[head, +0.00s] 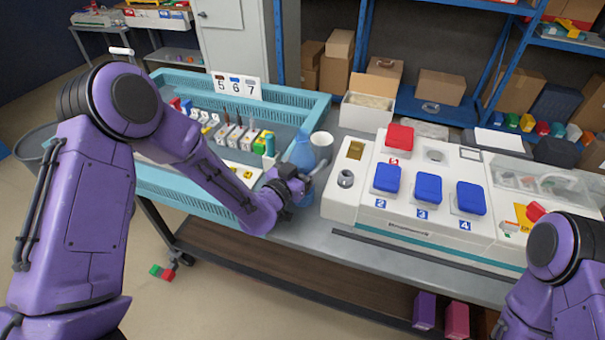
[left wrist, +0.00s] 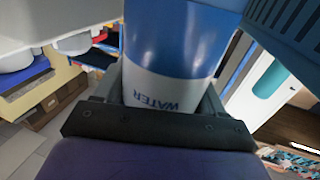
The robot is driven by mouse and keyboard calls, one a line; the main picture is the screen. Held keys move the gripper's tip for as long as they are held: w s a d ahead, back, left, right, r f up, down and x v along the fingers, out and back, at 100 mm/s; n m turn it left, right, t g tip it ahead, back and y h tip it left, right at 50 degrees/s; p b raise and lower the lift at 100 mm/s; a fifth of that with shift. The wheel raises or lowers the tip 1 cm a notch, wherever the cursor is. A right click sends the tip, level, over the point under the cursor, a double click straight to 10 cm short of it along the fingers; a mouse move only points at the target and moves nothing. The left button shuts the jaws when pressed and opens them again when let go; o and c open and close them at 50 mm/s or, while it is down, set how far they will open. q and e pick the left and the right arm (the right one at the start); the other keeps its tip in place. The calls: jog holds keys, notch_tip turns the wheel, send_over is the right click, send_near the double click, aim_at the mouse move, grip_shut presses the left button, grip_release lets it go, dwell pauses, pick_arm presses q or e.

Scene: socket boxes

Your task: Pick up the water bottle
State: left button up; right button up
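The blue water bottle (head: 303,153) stands upright near the middle of the table, between the turquoise tray and the white box. My left gripper (head: 303,182) is at the bottle, with its fingers around the lower part and hiding some of it. In the left wrist view the bottle (left wrist: 174,45), blue and white with the word WATER, fills the room between the two fingers (left wrist: 165,100). I see no gap on either side, so the gripper looks shut on it. I cannot tell whether its base touches the table. My right gripper is out of view; only part of that arm shows.
A white cup (head: 321,144) stands right behind the bottle. The turquoise tray (head: 180,184) with several small items and a 5-6-7 sign is to the left. The white box (head: 400,221) with blue and red lids is close on the right. Shelves with cardboard boxes stand behind.

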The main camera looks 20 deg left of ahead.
pick_arm(q)
jog(key=shift+c, duration=1.2)
jog(key=shift+r, duration=0.1)
